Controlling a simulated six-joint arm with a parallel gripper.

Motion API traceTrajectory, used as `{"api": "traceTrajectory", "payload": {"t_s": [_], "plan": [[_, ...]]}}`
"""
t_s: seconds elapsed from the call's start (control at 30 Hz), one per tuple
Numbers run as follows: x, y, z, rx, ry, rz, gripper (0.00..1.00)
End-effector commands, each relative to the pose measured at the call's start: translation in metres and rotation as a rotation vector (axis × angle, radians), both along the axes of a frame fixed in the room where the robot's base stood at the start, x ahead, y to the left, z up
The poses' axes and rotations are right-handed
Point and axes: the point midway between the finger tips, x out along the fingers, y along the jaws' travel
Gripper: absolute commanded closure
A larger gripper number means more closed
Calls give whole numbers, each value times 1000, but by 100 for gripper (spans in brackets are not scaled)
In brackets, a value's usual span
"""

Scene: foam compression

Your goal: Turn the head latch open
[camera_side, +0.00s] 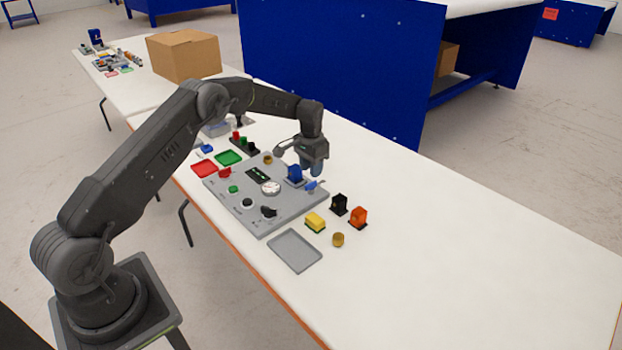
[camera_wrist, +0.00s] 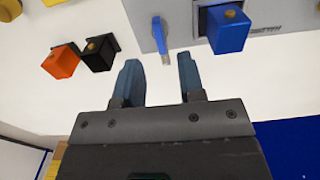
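The head latch looks to be the small blue lever (camera_side: 313,185) at the edge of the grey panel (camera_side: 290,212), beside the blue head block (camera_side: 295,174). In the wrist view the blue lever (camera_wrist: 160,38) stands upright in the picture, left of the blue block (camera_wrist: 227,30). My gripper (camera_side: 317,172) is above the table at the panel's far edge. In the wrist view its two fingers (camera_wrist: 159,78) are apart with nothing between them. The lever is beyond the fingertips and apart from them.
A black block (camera_side: 339,204) and an orange block (camera_side: 358,216) stand right of the panel. A yellow sponge-like block (camera_side: 315,222), a brass cylinder (camera_side: 338,239) and a grey tray (camera_side: 294,250) are in front. Green (camera_side: 229,158) and red (camera_side: 204,168) trays lie left. The table's right side is clear.

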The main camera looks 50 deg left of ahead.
Motion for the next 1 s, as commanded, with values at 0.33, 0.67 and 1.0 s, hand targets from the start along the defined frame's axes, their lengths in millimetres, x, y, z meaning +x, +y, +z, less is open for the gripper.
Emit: {"api": "traceTrajectory", "payload": {"t_s": [0.33,0.67,1.0], "plan": [[0,0,69,1,-2,-1,64],[0,0,85,0,1,-1,64],[-4,-7,104,5,-17,-2,64]]}}
